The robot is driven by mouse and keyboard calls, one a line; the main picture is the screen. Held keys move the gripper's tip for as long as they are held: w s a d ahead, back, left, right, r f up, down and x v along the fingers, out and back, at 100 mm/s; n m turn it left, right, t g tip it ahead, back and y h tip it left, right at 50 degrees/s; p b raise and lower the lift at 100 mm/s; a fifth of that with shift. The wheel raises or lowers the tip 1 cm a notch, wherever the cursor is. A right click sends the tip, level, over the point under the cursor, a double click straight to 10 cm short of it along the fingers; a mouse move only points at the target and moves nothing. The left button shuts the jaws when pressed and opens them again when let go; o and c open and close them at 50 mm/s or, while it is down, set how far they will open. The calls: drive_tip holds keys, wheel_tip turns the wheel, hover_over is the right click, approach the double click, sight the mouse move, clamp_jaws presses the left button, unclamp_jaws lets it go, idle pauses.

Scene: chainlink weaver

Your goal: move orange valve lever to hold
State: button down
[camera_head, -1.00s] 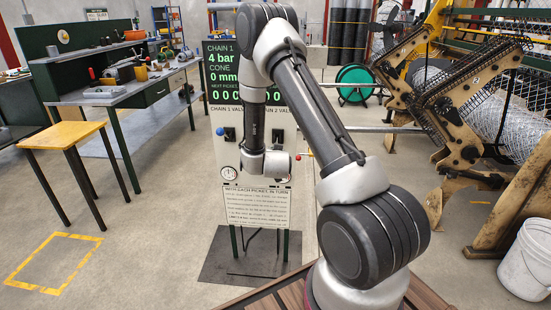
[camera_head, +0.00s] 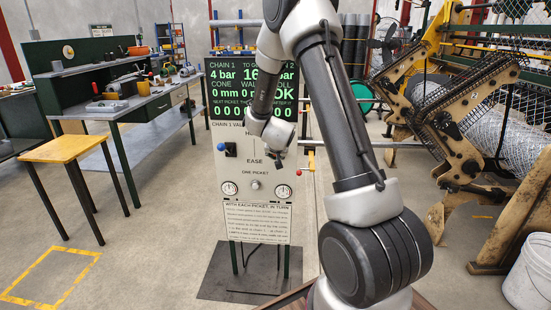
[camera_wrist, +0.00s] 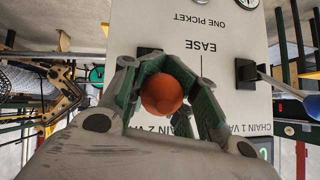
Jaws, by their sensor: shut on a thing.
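The orange valve lever shows in the wrist view as a round orange knob (camera_wrist: 162,95) between the fingers of my gripper (camera_wrist: 165,100). My gripper is shut on it, a finger on each side. The lever's shaft is mostly hidden; a black mount (camera_wrist: 149,52) shows beside the upside-down word EASE. In the head view my wrist hides the orange knob, and my gripper (camera_head: 279,160) is at the right part of the valve panel (camera_head: 243,191). The HOLD label is largely hidden, so I cannot tell the lever's exact setting.
A blue-handled lever (camera_wrist: 291,86) is on the panel beside the orange one; it also shows in the head view (camera_head: 231,148). Gauges (camera_head: 229,188) sit below. The weaving machine (camera_head: 440,130) is farther right.

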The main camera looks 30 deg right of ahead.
drive_tip(key=shift+w+d+r, duration=0.2)
drive_tip(key=shift+d+r, duration=0.15)
drive_tip(key=shift+r, duration=0.1)
drive_tip(key=c, duration=1.5)
unclamp_jaws()
drive_tip(key=shift+d, duration=0.1)
drive_tip(key=shift+s+a+r, duration=0.15)
drive_tip(key=shift+s+a, duration=0.05)
drive_tip(key=v, duration=1.1)
drive_tip(key=shift+s, duration=0.2)
drive_tip(key=shift+a+r, duration=0.1)
